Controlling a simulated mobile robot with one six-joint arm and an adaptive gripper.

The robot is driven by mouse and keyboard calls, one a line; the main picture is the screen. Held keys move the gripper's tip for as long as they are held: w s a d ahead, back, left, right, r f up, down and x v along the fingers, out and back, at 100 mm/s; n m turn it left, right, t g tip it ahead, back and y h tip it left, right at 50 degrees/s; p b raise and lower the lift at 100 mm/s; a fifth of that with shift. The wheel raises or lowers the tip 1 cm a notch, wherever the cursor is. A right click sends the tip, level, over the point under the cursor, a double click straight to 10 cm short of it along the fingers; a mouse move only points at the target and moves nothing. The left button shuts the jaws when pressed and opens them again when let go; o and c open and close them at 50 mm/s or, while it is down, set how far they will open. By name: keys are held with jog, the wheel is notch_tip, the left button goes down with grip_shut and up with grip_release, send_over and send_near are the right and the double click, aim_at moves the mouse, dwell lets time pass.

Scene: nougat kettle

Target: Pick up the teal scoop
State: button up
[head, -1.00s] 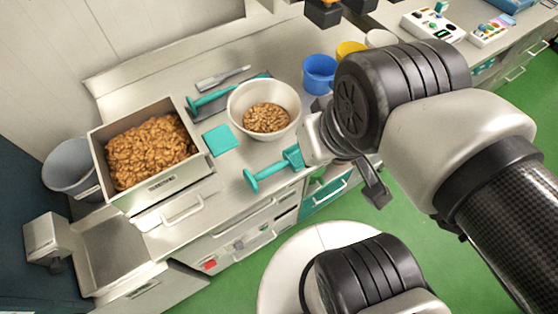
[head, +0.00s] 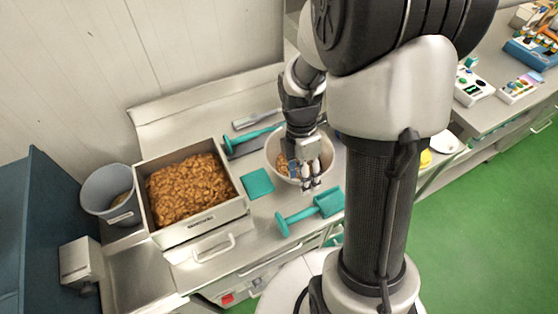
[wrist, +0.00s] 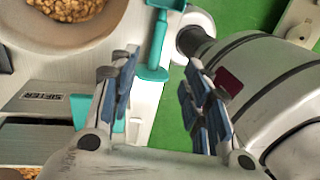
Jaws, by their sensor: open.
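The teal scoop (head: 328,203) lies on the steel counter near its front edge, in front of the white bowl. Its wide head points right and its handle with a round end points left. In the wrist view the scoop (wrist: 157,42) shows at the top, ahead of the space between my fingers. My gripper (head: 312,184) is open and empty, over the front of the bowl, beside and apart from the scoop. It also shows in the wrist view (wrist: 160,88), with its blue-padded fingers apart.
The white bowl (head: 326,163) holds nuts. A steel bin of brown clusters (head: 190,190) stands left. A teal square (head: 258,183) and another teal-handled tool (head: 251,139) lie between. A grey bucket (head: 108,197) stands at far left. My arm hides the counter's right part.

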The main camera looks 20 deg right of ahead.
aim_at(303, 212)
jog(key=f+b, duration=0.1)
jog(key=f, duration=0.3)
jog(key=s+f+b, duration=0.1)
jog(key=f, duration=0.3)
jog(key=s+f+b, duration=0.1)
jog(key=f+b, duration=0.1)
jog(key=f, duration=0.2)
jog(key=shift+s+f, duration=0.1)
jog(key=shift+s, duration=0.1)
jog(key=shift+s+a+f+b, duration=0.15)
jog(key=shift+f+b, duration=0.45)
jog(key=shift+f, duration=0.75)
jog(key=shift+s+d+f+b, duration=0.15)
jog(key=shift+f+b, duration=0.4)
jog(key=shift+f, duration=0.8)
jog(key=shift+a, duration=0.1)
jog(key=shift+c, duration=0.3)
jog(key=shift+r, duration=0.1)
grip_shut()
